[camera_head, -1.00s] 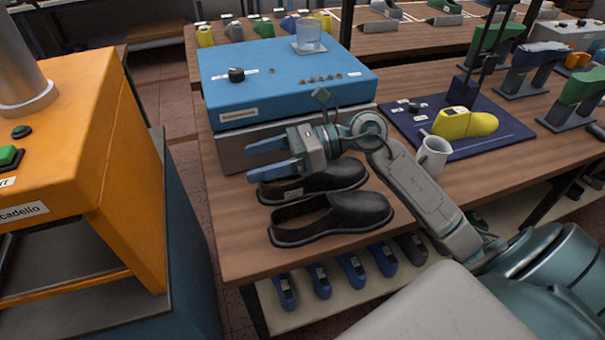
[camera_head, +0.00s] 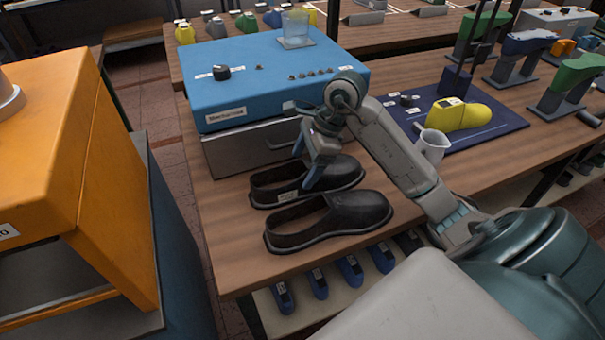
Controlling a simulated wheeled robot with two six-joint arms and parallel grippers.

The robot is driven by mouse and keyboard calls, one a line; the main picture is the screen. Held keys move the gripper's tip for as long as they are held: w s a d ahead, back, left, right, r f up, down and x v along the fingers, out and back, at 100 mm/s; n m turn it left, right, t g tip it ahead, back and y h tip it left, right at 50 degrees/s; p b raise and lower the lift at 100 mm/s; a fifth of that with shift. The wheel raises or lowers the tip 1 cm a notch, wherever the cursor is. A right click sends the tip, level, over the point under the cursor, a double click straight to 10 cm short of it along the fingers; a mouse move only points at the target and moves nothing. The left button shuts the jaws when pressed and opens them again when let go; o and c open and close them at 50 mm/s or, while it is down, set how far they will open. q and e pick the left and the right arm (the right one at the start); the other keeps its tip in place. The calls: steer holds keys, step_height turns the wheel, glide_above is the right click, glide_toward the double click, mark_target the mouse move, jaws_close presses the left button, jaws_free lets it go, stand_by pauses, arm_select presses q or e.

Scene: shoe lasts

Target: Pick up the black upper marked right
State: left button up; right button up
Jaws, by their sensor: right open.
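Two black uppers lie side by side on the wooden table, toes to the right. The far black upper (camera_head: 268,187) has a small white label on its near side, too small to read. The near black upper (camera_head: 330,224) shows no label that I can make out. My right gripper (camera_head: 305,170) is open and points down over the far upper, its blue fingers at the shoe's opening and near side. I cannot tell whether the fingers touch it. The gripper hides part of that upper's middle. My left gripper is out of view.
A blue machine (camera_head: 270,75) on a grey metal box stands just behind the uppers, with a glass (camera_head: 297,30) on top. A white mug (camera_head: 432,146) and a yellow last (camera_head: 458,115) stand to the right. An orange machine (camera_head: 60,150) stands at left across a gap.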

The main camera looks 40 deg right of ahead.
mark_target(294, 178)
steer(key=shift+w+a+f+p, duration=0.2)
steer(key=shift+a+f+p, duration=0.65)
steer(key=shift+f, duration=0.3)
steer(key=shift+x, duration=1.05)
steer(key=shift+f, duration=0.3)
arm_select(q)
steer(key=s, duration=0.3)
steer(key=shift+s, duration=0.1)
arm_select(e)
steer(key=c, duration=0.8)
